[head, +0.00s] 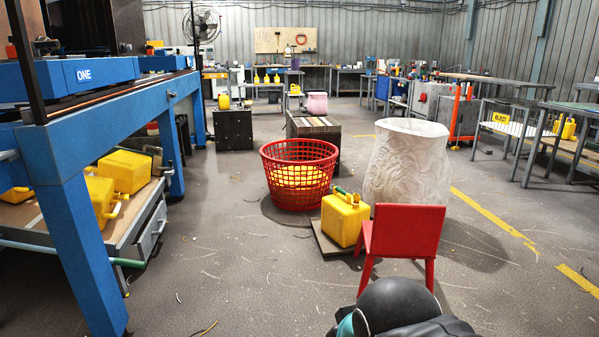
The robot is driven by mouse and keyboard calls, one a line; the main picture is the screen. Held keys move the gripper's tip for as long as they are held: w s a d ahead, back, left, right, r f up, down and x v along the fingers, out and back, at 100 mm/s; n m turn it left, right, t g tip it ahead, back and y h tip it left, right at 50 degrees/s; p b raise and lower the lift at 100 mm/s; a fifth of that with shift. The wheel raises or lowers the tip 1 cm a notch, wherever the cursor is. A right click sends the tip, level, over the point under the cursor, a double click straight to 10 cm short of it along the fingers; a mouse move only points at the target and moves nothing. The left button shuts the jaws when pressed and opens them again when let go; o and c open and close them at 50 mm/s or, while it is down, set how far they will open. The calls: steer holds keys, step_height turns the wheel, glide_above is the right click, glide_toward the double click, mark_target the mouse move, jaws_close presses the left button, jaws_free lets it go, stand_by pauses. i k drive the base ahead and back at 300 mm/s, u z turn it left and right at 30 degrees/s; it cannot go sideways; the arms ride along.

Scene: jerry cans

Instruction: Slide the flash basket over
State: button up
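A red lattice basket (299,150) stands upright on the floor near the middle of the head view. Yellow shows through its mesh, which looks like a jerry can (297,176) inside it. I see no "flash" label on it. A yellow jerry can (341,220) with a green handle stands on a low flat board (325,241) just in front and to the right of the basket. A dark rounded part of my arm shows at the bottom edge. My gripper is not visible, so I cannot tell its state or what it holds.
A red chair (402,238) stands at the front right, before a large pale carved vessel (405,165). A low crate with a striped top (313,126) is behind the basket. A blue-framed bench (82,235) with yellow cans fills the left. Floor left of the basket is clear.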

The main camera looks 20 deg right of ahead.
mark_target(301, 188)
steer(key=z, duration=0.15)
steer(key=i, duration=5.5)
